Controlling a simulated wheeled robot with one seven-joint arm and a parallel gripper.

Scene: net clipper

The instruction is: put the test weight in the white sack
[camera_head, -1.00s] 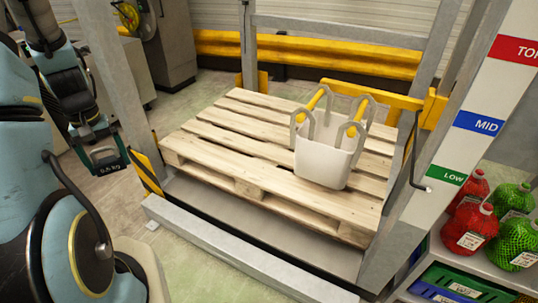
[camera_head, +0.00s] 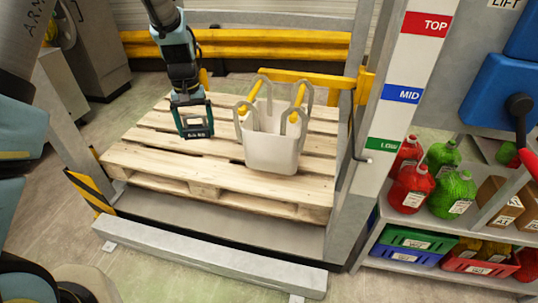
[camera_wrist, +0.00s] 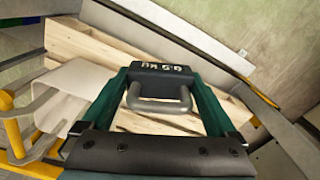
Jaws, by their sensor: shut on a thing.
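The test weight (camera_head: 197,132) is a small dark block with a printed kg label and a grey handle. It also shows in the wrist view (camera_wrist: 160,74). My gripper (camera_head: 193,118), with dark green fingers, is shut on it and holds it over the pallet, left of the white sack. The white sack (camera_head: 272,150) stands upright and open-topped on the pallet, with grey loops hung on yellow forks. In the wrist view the sack (camera_wrist: 62,98) is at the left, apart from the weight. The sack's inside is mostly hidden.
The wooden pallet (camera_head: 140,160) lies inside a grey lift frame with a post marked TOP, MID and LOW (camera_head: 405,80). Yellow forks (camera_head: 300,93) stand close around the sack's top. Shelves with red and green netted bags (camera_head: 452,192) are at the right.

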